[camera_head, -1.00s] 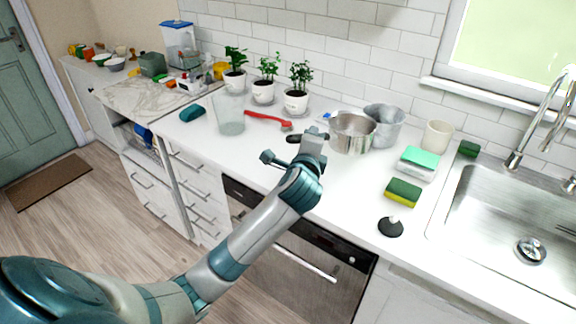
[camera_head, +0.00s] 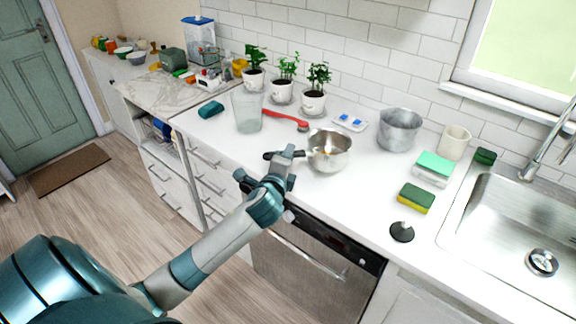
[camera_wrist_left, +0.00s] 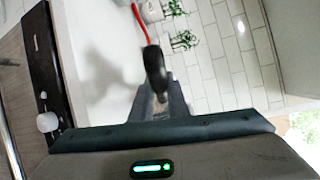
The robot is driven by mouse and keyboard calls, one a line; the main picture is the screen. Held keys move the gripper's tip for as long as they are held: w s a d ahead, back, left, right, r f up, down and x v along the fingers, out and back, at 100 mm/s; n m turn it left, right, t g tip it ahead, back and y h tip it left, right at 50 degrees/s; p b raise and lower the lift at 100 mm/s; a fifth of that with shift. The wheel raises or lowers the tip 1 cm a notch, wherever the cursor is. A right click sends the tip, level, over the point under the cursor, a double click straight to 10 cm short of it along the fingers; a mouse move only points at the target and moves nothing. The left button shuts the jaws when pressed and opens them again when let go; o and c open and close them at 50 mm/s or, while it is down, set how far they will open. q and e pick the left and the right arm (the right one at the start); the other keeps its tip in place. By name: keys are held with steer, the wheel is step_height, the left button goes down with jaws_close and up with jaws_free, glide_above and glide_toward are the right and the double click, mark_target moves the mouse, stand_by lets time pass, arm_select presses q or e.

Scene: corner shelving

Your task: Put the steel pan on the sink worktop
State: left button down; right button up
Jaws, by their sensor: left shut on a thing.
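The steel pan (camera_head: 330,156) is near the front edge of the white sink worktop (camera_head: 352,205), left of the sponges. I cannot tell whether its base touches the surface. Its black handle points left. My left gripper (camera_head: 287,155) is shut on that handle. In the left wrist view the dark handle (camera_wrist_left: 155,68) sticks out from between the fingers (camera_wrist_left: 168,102); the pan's bowl is not seen there. My right gripper is out of view.
A grey metal pot (camera_head: 398,131) and a blue-and-white packet (camera_head: 350,122) are behind. A glass vase (camera_head: 247,111) and red brush (camera_head: 285,119) are left. A green-yellow sponge (camera_head: 415,198), black plug (camera_head: 402,232) and sink (camera_head: 500,225) are right.

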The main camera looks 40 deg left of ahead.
arm_select(q)
steer(key=shift+f+p, duration=0.45)
steer(key=shift+f, duration=1.5)
steer(key=c, duration=1.7)
jaws_free()
steer(key=shift+f, duration=0.1)
